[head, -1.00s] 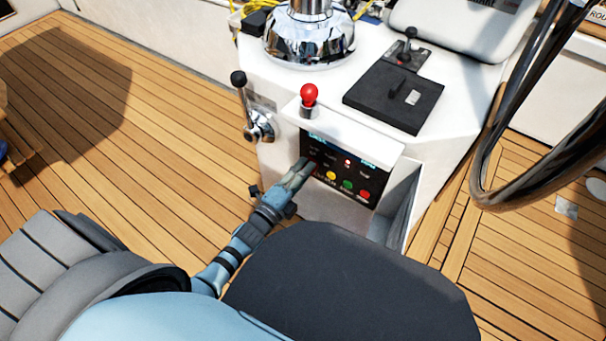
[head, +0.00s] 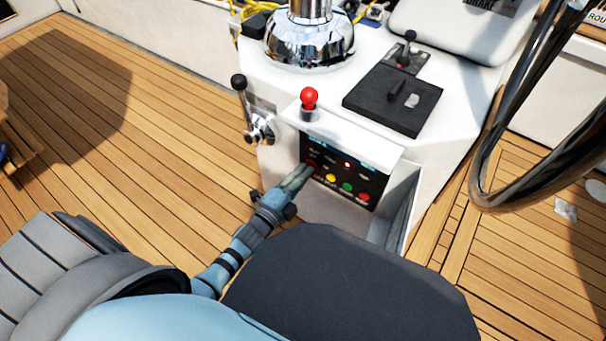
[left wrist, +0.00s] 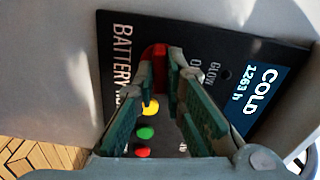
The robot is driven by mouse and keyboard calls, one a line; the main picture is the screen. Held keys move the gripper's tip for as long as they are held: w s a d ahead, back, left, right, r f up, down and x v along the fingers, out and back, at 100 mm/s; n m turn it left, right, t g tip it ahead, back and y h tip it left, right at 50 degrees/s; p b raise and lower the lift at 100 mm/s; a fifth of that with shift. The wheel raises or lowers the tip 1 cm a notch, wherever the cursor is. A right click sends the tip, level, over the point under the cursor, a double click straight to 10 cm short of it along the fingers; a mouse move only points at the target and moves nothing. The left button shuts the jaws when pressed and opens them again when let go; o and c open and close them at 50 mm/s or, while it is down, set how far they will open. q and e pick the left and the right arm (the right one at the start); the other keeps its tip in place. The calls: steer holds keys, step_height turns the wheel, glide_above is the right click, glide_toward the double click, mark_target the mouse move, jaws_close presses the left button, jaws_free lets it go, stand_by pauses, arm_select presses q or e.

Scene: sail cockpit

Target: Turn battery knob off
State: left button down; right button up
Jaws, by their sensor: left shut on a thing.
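The battery knob (left wrist: 156,58) is red and sits on the black control panel beside the "BATTERY" lettering in the left wrist view. My left gripper (left wrist: 160,75) is shut on the knob, its green-padded fingers on either side of it. In the head view my left gripper (head: 304,172) reaches the left edge of the panel (head: 347,198); the knob is mostly hidden there by the fingertips. I cannot read the knob's setting. My right gripper is not in view.
Yellow, green and red buttons (head: 347,187) lie just right of the fingers on the panel. A white ledge with a red-topped lever (head: 309,97) overhangs it. A black-knobbed lever (head: 239,82) stands at the left. Open teak deck (head: 150,120) lies left.

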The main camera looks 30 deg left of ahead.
arm_select(q)
steer(key=shift+n+p, duration=1.5)
steer(key=shift+n, duration=6.6)
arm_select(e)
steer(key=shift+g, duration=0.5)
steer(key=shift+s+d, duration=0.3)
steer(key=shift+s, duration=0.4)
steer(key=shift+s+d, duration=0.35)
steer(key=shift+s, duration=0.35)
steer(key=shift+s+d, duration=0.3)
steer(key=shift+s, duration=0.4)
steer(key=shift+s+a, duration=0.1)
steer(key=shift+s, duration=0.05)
arm_select(q)
steer(key=c, duration=1.9)
jaws_free()
steer(key=shift+o, duration=1.2)
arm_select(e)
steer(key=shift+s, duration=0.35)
